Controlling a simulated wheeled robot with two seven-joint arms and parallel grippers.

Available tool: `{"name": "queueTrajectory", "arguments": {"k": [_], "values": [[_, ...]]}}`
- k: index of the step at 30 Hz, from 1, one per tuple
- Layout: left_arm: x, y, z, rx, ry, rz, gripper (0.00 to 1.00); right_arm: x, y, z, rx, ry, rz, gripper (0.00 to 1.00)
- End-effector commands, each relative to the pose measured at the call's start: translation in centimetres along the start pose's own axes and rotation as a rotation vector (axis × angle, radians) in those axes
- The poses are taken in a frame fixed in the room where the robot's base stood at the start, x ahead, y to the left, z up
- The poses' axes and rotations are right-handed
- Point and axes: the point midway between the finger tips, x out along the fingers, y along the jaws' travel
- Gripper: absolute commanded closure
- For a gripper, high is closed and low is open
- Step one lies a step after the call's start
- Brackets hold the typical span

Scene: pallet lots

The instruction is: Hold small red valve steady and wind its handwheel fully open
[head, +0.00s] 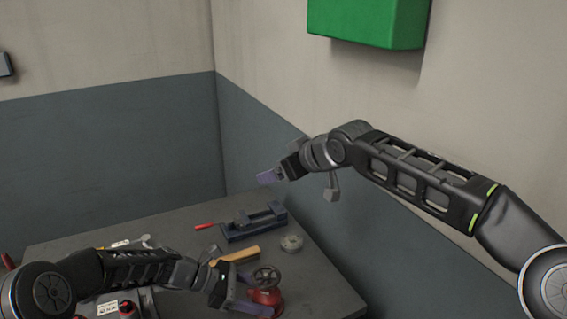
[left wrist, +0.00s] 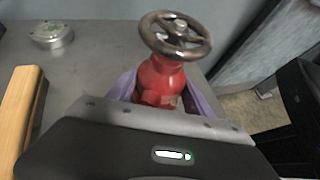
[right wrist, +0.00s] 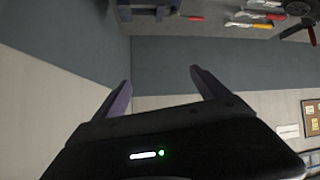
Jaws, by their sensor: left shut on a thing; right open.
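The small red valve (head: 266,297) stands upright on the workbench near its right edge, with a dark metal handwheel (head: 266,277) on top. In the left wrist view the red body (left wrist: 160,82) sits between the purple fingers, and the handwheel (left wrist: 176,36) is above them, clear of the jaws. My left gripper (head: 250,305) is shut on the valve body. My right gripper (head: 268,177) is raised above the back of the bench, away from the valve. In the right wrist view its fingers (right wrist: 160,92) are apart with nothing between them.
A blue vise (head: 252,226), a wooden-handled tool (head: 238,255), a round metal disc (head: 291,242) and a red-handled tool (head: 204,226) lie on the workbench (head: 322,290). A green box (head: 368,22) hangs on the wall above my right arm. Walls close in behind the bench.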

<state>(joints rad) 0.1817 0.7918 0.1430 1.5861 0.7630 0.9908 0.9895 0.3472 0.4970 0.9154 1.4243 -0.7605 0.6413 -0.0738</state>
Motion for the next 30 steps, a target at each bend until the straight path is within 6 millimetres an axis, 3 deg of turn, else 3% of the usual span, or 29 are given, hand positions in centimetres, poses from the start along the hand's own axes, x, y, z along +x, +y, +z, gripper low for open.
{"name": "queueTrajectory", "arguments": {"k": [6, 12, 28, 29, 30], "values": [[0.0, 0.1, 0.1, 0.001, -0.002, 0.001, 0.63, 0.4, 2.6, -3.5, 0.043, 0.177, 0.072, 0.16], [0.0, 0.1, 0.1, 0.001, -0.002, 0.001, 0.63, 0.2, 3.9, -5.8, 0.06, 0.306, 0.099, 0.16], [0.0, 0.1, 0.1, 0.001, -0.002, 0.001, 0.63, 0.1, 4.2, -6.5, 0.063, 0.347, 0.103, 0.16], [0.0, 0.1, 0.1, 0.001, -0.002, 0.001, 0.38, 0.1, 4.2, -6.5, 0.063, 0.347, 0.103, 0.16], [0.0, 0.1, 0.1, 0.001, -0.002, 0.001, 0.35, 0.1, 4.2, -6.5, 0.063, 0.347, 0.102, 0.16]]}}
